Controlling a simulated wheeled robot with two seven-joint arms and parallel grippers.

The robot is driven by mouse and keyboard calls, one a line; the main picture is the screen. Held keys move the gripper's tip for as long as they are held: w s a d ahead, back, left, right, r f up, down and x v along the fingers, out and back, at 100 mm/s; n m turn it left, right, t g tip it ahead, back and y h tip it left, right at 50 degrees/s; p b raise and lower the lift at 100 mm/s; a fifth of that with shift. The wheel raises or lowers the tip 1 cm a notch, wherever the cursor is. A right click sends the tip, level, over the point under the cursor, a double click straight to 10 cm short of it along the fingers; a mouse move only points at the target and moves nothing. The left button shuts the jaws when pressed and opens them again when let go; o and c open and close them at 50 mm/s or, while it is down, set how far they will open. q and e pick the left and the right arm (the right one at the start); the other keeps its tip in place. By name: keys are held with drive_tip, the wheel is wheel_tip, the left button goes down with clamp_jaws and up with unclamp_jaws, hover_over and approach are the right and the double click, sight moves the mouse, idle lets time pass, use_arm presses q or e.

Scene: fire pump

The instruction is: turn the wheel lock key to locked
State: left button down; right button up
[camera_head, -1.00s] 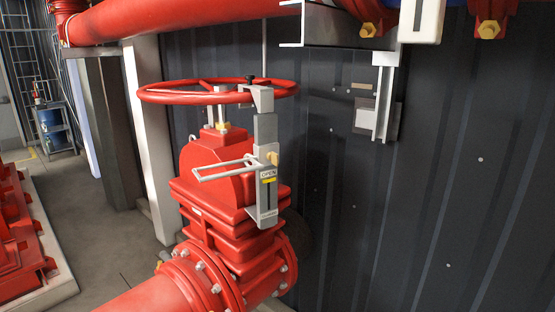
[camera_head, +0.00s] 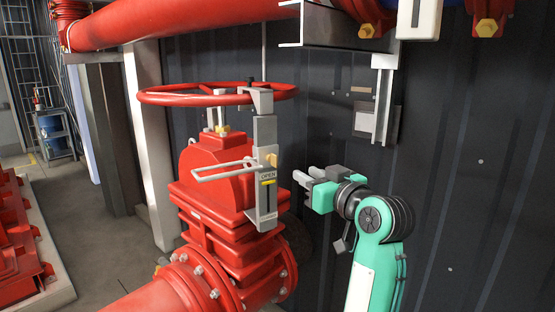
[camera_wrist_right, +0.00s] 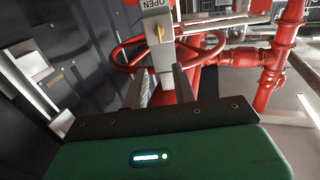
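The red wheel (camera_head: 180,97) sits on top of a red valve. A grey lock bracket (camera_head: 266,195) hangs from the wheel's right side, with an "OPEN" label and a slot. The brass-yellow key (camera_head: 271,159) sticks out of the bracket's right face, above the label. My right gripper (camera_head: 303,176) is open and empty, to the right of the bracket and a little below the key, apart from both. In the right wrist view the gripper's fingers (camera_wrist_right: 160,88) stand apart, with the bracket beyond them and the key (camera_wrist_right: 157,32) near the top. My left gripper is out of view.
A grey bar handle (camera_head: 222,172) juts left from the bracket. A dark ribbed wall (camera_head: 440,170) stands behind, with a metal bracket (camera_head: 384,105) on it. A red pipe (camera_head: 200,38) crosses above. The space between gripper and bracket is clear.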

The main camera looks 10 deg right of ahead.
sight(277, 158)
drive_tip(key=p+x, duration=0.4)
drive_tip(key=x, duration=0.8)
drive_tip(key=shift+w+a+p, duration=0.1)
drive_tip(key=shift+w+p, duration=0.2)
drive_tip(key=shift+p, duration=0.05)
drive_tip(key=shift+w+a, duration=0.2)
drive_tip(key=shift+w, duration=0.35)
drive_tip(key=shift+f, duration=0.1)
clamp_jaws()
